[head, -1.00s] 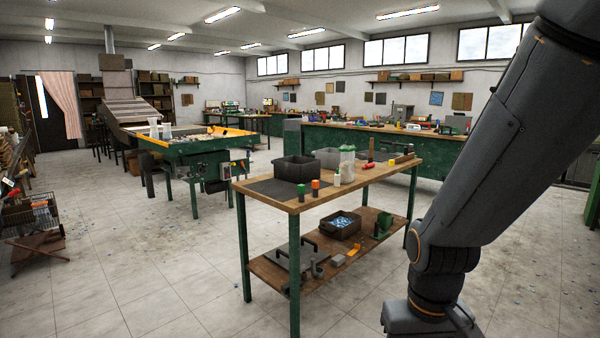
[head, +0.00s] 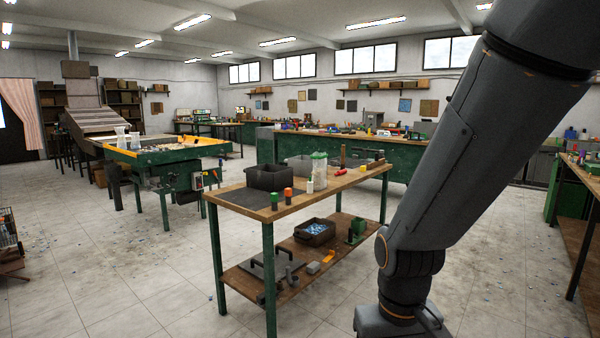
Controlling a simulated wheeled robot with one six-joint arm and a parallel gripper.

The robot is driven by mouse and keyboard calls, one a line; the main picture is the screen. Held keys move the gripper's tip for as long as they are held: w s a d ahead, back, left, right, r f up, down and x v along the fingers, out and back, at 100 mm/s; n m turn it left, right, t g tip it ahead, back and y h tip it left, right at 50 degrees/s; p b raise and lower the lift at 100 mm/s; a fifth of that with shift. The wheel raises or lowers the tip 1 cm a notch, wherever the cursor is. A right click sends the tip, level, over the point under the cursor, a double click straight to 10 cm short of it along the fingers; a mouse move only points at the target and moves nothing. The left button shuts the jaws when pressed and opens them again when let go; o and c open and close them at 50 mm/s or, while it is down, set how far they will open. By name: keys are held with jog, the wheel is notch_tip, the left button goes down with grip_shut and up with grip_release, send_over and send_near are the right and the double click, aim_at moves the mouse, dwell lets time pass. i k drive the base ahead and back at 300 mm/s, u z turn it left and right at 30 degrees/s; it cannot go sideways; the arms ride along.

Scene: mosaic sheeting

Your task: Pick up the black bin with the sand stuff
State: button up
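A black bin (head: 268,178) stands upright on the top of the wood-topped, green-legged table (head: 345,181) in the middle of the head view. Its inside is too dark and shallow in view to tell what it holds. A grey bin (head: 300,164) stands just behind it to the right. My arm comes down the right side, apart from the table. Its lower end is cut off by the bottom edge, and my gripper's fingers do not show.
Green and orange-capped small containers (head: 288,196) stand in front of the black bin, and a clear jar (head: 319,171) stands to its right. A yellow-rimmed green table (head: 165,155) is behind left. A workbench (head: 580,185) edges the right. The floor (head: 130,265) front left is mostly clear.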

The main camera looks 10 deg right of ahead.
aim_at(269, 178)
jog(key=z, duration=0.55)
jog(key=k, duration=0.65)
jog(key=z, duration=0.75)
jog(key=i, duration=2.85)
jog(key=u, duration=0.3)
jog(key=i, duration=1.6)
jog(key=u, duration=1.05)
jog(key=i, duration=0.8)
jog(key=u, duration=1.65)
jog(key=i, duration=0.75)
jog(key=u, duration=0.55)
